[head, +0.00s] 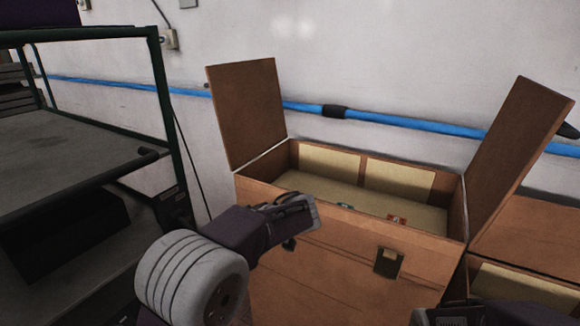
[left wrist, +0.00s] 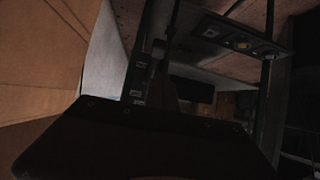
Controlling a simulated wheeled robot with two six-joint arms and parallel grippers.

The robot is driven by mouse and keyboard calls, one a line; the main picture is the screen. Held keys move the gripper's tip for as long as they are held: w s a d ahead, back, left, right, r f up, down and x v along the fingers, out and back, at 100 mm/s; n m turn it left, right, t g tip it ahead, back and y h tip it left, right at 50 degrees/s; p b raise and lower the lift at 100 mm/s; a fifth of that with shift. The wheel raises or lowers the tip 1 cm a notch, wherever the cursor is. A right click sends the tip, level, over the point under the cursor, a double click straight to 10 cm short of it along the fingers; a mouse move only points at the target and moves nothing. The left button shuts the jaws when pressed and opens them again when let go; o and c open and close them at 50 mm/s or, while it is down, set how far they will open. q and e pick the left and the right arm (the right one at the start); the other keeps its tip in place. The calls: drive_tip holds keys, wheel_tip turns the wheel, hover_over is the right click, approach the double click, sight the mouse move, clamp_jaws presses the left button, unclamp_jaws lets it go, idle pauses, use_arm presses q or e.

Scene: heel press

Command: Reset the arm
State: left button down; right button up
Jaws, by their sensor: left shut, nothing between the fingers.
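My left arm comes in from the lower left in the head view. Its left gripper (head: 300,212) is shut and empty, in front of the near wall of an open brown box (head: 330,265). In the left wrist view a large dark shape fills the bottom, and the brown box wall (left wrist: 40,60) shows at the left. A dark part of my right arm or gripper (head: 455,314) shows at the bottom edge of the head view; its fingers cannot be made out.
Both box flaps, left (head: 247,112) and right (head: 520,150), stand up. A dark green-framed rack (head: 160,95) stands left. A second brown box (head: 525,285) adjoins at right. A blue pipe (head: 420,120) runs along the wall.

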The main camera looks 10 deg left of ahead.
use_arm(q)
drive_tip(key=s+a+f+g+h, duration=0.2)
drive_tip(key=s+a+f, duration=0.15)
drive_tip(key=s, duration=0.35)
drive_tip(key=s+a+f+g+h, duration=0.2)
drive_tip(key=s+f, duration=0.3)
drive_tip(key=s, duration=0.1)
drive_tip(key=s+d+f+m+h, duration=0.7)
drive_tip(key=s+d+f+m, duration=0.2)
drive_tip(key=d+f+m, duration=0.15)
wheel_tip(320, 180, up, 28)
drive_tip(key=w+m+t+p, duration=0.1)
drive_tip(key=m+p, duration=0.2)
drive_tip(key=p, duration=2.6)
drive_tip(key=shift+w+d+r, duration=0.15)
drive_tip(key=shift+w+r, duration=0.1)
drive_tip(key=shift+w, duration=0.15)
